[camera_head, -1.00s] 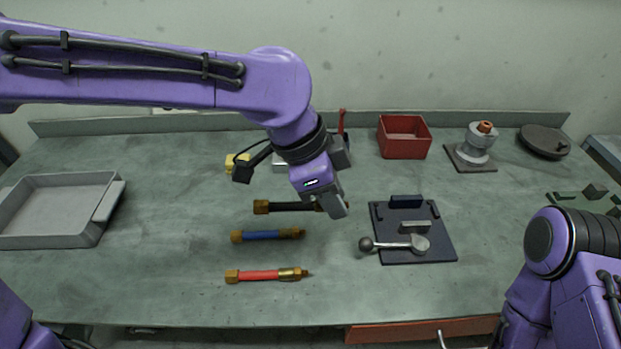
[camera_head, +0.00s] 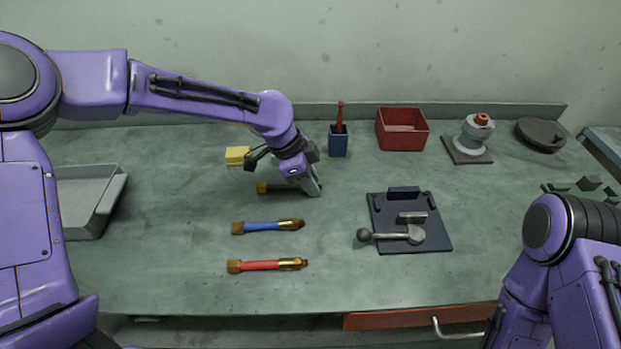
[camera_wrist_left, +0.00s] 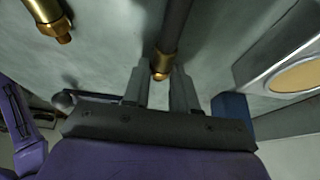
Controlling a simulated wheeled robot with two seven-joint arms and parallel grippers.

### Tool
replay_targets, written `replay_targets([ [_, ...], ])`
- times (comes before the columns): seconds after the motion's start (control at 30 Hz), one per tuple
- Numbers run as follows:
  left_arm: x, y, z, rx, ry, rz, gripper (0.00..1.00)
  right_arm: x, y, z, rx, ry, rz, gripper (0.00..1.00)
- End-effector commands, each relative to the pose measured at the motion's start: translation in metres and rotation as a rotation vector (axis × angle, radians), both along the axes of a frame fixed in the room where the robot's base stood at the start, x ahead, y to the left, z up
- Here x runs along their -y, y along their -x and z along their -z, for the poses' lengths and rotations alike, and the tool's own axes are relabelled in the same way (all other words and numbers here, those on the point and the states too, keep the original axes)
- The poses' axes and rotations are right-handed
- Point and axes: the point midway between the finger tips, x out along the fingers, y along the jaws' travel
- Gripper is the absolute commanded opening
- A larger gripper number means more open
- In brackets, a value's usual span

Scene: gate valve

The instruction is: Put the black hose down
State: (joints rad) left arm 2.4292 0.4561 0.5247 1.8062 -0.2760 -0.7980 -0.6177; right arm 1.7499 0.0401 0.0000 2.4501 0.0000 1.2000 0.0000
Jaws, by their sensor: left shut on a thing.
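The black hose (camera_head: 282,188) has a brass end at its left and lies crosswise behind the blue hose (camera_head: 266,227). My left gripper (camera_head: 316,190) is at its right end and covers that end in the head view. In the left wrist view, the dark hose (camera_wrist_left: 175,28) runs up from its brass fitting between the two fingers of my left gripper (camera_wrist_left: 163,82), which is shut on it. The hose is at or very close to the table; I cannot tell whether it touches. My right arm shows at the lower right, its gripper out of view.
A red hose (camera_head: 266,266) lies nearest the front. A dark plate with a lever (camera_head: 430,236) lies to the right. Behind stand a yellow block (camera_head: 237,155), a blue holder (camera_head: 338,142), a red bin (camera_head: 403,131) and a grey valve body (camera_head: 474,138). A grey tray (camera_head: 108,190) is at left.

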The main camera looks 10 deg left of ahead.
Motion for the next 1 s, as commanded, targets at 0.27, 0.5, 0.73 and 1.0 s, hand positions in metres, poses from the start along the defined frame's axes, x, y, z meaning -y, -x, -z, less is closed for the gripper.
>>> replay_targets([
  [0.27,0.0,0.0,0.002,0.001,0.0,0.001,0.0,0.0,0.0,0.0,0.0,0.0,0.0,0.43],
  [0.5,0.0,0.0,0.002,0.001,0.0,0.001,0.53,0.0,0.0,0.0,0.0,0.0,0.0,0.43],
  [0.73,-0.001,0.0,-0.006,0.003,0.001,-0.001,0.53,0.0,0.0,0.0,0.0,0.0,0.0,0.43],
  [1.0,-0.025,0.006,-0.067,0.007,0.002,-0.001,0.53,0.0,0.0,-0.001,0.0,0.0,0.0,0.43],
])
